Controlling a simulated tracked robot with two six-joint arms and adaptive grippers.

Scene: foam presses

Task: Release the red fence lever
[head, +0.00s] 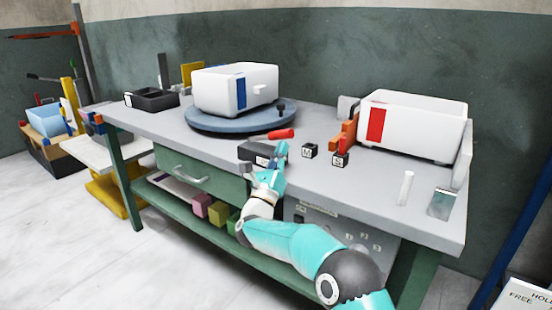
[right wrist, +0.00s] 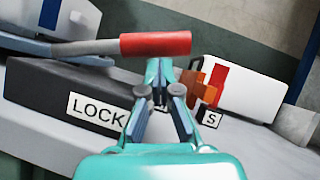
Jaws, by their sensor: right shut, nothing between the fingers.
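A lever with a red grip (head: 281,134) and a grey rod rises from a dark box labelled LOCK (head: 255,153). In the right wrist view the red grip (right wrist: 156,44) lies across the picture just above my fingertips, and the LOCK box (right wrist: 62,97) is to the left. A smaller red piece (head: 343,143) stands by the orange fence (head: 348,128). My right gripper (head: 282,150) is shut and empty beside the LOCK box; its fingertips also show in the wrist view (right wrist: 160,72). I cannot tell whether they touch the grip. My left gripper is out of view.
A white bin with a blue stripe (head: 210,92) sits on a round turntable (head: 215,123). A white bin with a red stripe (head: 430,125) stands behind the fence. Small labelled black blocks (head: 310,150) are to the gripper's right.

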